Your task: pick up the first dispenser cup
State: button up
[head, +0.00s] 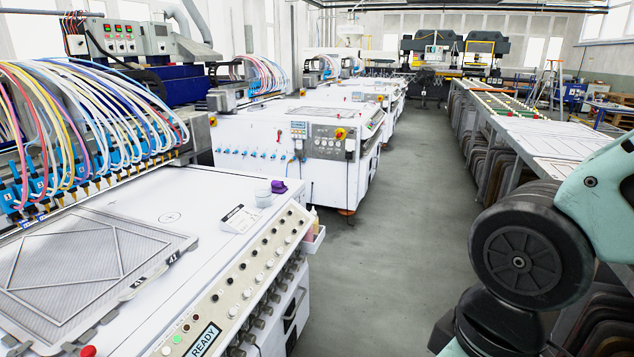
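A small pale, translucent cup (263,196) stands on the white top of the near machine (150,195), close to its right edge; I cannot tell whether it is the first dispenser cup. A row of blue dispenser nozzles (105,166) hangs from the gantry at the left, fed by coloured hoses. Nothing else there is clearly a separate cup. My gripper is out of view; only links of my arm show at the lower right, well apart from the cup.
A purple object (279,186) and a white label card (239,218) lie beside the cup. A patterned metal plate (80,262) lies at the left front. A sloped control panel (240,285) edges the machine. The grey aisle floor (390,235) is clear; long tables (560,138) line the right.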

aim_at(264, 199)
jog(key=i+l, duration=0.1)
jog(key=i, duration=0.4)
jog(key=i+l+z, duration=0.1)
jog(key=i, duration=0.35)
jog(key=i+l+u, duration=0.25)
jog(key=i+u, duration=0.2)
jog(key=i+l+u, duration=0.85)
jog(key=l, duration=0.15)
jog(key=k, duration=0.05)
